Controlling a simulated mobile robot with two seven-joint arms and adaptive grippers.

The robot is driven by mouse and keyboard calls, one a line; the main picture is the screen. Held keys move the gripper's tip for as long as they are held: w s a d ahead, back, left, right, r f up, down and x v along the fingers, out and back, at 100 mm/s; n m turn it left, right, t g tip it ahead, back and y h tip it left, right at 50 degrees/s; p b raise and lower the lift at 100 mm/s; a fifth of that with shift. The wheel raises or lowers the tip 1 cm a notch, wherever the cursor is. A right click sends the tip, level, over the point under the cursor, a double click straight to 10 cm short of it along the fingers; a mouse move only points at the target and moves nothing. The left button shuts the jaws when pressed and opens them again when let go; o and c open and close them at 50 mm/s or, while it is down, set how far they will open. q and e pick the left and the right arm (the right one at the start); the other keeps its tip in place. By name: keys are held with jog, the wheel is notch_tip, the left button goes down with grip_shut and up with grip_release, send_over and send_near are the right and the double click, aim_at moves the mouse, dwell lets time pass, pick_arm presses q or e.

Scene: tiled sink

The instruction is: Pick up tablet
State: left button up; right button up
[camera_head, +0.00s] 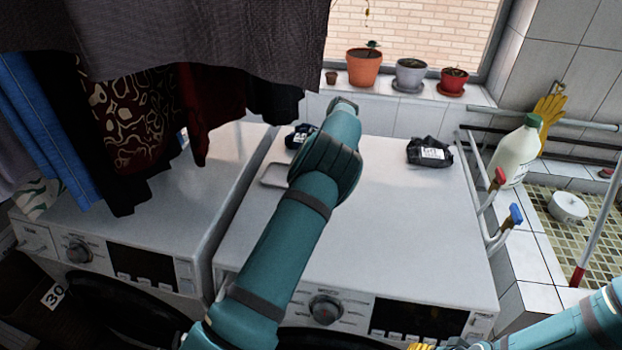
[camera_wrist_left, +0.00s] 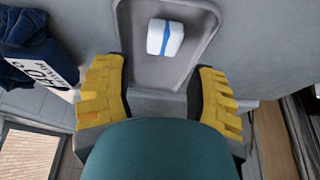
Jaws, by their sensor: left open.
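The tablet (camera_wrist_left: 166,38) is a small white block with a blue stripe. It lies in a shallow grey tray (camera_wrist_left: 125,45) in the left wrist view. The tray's edge shows on the right washing machine in the head view (camera_head: 273,184), left of my arm; the tablet is hidden there. My left gripper (camera_wrist_left: 158,92) is open, with its two yellow fingers spread at the tray's near end and the tablet beyond them, not between them. In the head view my arm hides this gripper. My right gripper (camera_head: 421,346) only just shows at the bottom edge.
Black packages (camera_head: 430,152) (camera_head: 300,136) stand on the right washing machine (camera_head: 400,215), whose middle is clear. Clothes (camera_head: 130,120) hang over the left machine. Taps (camera_head: 508,215) and a white bottle (camera_head: 517,150) stand at the right. Pots (camera_head: 364,68) line the sill.

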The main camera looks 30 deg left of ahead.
pick_arm(q)
jog(key=shift+p+x, duration=0.4)
jog(key=shift+x, duration=2.35)
jog(key=shift+s, duration=0.1)
jog(key=shift+d, duration=0.1)
jog(key=c, duration=0.8)
